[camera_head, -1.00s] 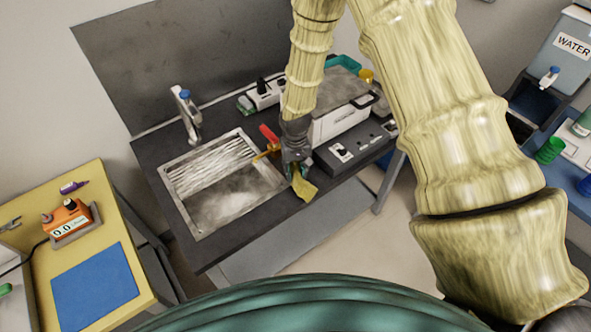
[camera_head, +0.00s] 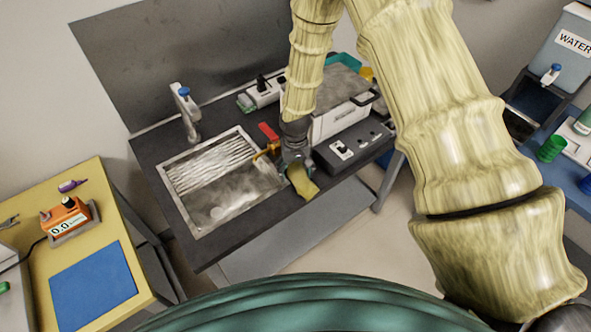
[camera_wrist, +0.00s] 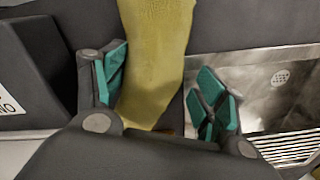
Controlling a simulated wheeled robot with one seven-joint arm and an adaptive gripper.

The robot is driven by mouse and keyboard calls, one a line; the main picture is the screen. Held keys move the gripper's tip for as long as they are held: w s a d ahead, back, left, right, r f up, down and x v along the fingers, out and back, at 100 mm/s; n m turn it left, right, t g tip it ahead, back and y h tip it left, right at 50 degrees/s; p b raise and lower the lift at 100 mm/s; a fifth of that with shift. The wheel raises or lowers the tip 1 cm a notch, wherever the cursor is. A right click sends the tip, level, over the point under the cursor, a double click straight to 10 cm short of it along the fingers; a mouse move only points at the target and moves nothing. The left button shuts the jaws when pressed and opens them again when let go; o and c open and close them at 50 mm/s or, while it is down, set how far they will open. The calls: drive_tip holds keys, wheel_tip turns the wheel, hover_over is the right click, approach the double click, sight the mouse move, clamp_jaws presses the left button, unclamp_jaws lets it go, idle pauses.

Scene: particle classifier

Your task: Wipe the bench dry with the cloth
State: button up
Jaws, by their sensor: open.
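The yellow cloth (camera_head: 302,182) lies on the dark bench (camera_head: 222,236) beside the sink's right edge and hangs toward the bench's front edge. My gripper (camera_head: 293,166) is low over the bench at the cloth. In the wrist view the cloth (camera_wrist: 156,60) runs between the two green-padded fingers of my gripper (camera_wrist: 160,95). The fingers are spread, with a gap between the cloth and the right finger. The cloth's near end is hidden by my gripper's body. I cannot make out any water on the bench.
The steel sink (camera_head: 183,226) with its tap (camera_head: 186,112) is left of my gripper. A red-handled tool (camera_head: 268,132) is close by. A grey control box (camera_head: 345,150) and a white bath (camera_head: 340,122) stand to the right. A yellow table (camera_head: 97,170) is at left.

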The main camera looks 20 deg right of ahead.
drive_tip(key=shift+f, duration=0.6)
drive_tip(key=shift+s, duration=0.15)
clamp_jaws()
drive_tip(key=shift+r, duration=0.5)
drive_tip(key=shift+p, duration=0.3)
drive_tip(key=shift+f+p, duration=0.1)
drive_tip(key=shift+p, duration=0.45)
